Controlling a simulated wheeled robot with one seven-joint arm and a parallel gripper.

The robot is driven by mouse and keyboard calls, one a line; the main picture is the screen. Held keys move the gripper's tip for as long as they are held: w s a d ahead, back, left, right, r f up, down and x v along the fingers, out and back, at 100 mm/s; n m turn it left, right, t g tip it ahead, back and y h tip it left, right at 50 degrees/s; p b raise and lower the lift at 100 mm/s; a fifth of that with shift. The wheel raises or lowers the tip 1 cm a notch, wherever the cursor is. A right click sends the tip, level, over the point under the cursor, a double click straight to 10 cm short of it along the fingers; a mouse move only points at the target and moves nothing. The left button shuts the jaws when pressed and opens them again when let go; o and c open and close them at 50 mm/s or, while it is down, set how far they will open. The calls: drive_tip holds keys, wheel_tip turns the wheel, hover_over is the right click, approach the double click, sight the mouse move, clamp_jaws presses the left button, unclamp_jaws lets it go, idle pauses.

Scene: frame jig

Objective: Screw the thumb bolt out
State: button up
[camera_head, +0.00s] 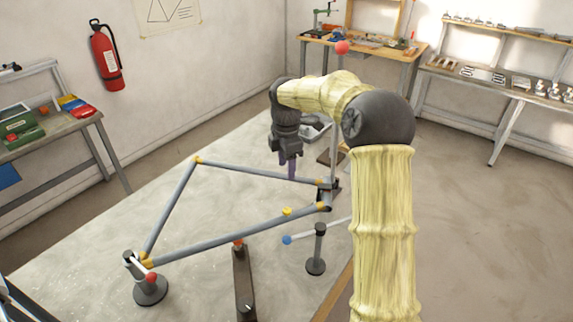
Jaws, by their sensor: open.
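A triangular frame of grey tubes (230,235) with yellow joints is held above the pale table. A small yellow knob (287,211) stands on its front tube and may be the thumb bolt; I cannot tell for sure. My gripper (288,170) points down over the frame's rear tube, behind and above the yellow knob and apart from it. It is open. A purple part shows at its fingers, and I see nothing clearly held. The frame's right corner sits in a grey clamp (327,190).
A round-based stand (149,289) carries the frame's left corner. A black post (316,250) with a blue-ended lever and a dark bar (243,280) with a red end stand in front. Benches line the walls. A grey tray (316,133) lies behind my gripper.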

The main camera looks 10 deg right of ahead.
drive_tip(key=shift+r, duration=0.2)
drive_tip(key=s+f+m+t, duration=0.1)
drive_tip(key=s+f+m, duration=0.1)
drive_tip(key=s+m, duration=0.8)
drive_tip(key=s+f+m+t, duration=0.1)
drive_tip(key=s+f+m, duration=0.2)
drive_tip(key=s+m, duration=0.6)
drive_tip(key=s, duration=0.7)
drive_tip(key=shift+s+f+m+t, duration=0.3)
drive_tip(key=shift+s+f+m, duration=0.05)
drive_tip(key=shift+s+m, duration=0.05)
drive_tip(key=shift+d, duration=0.1)
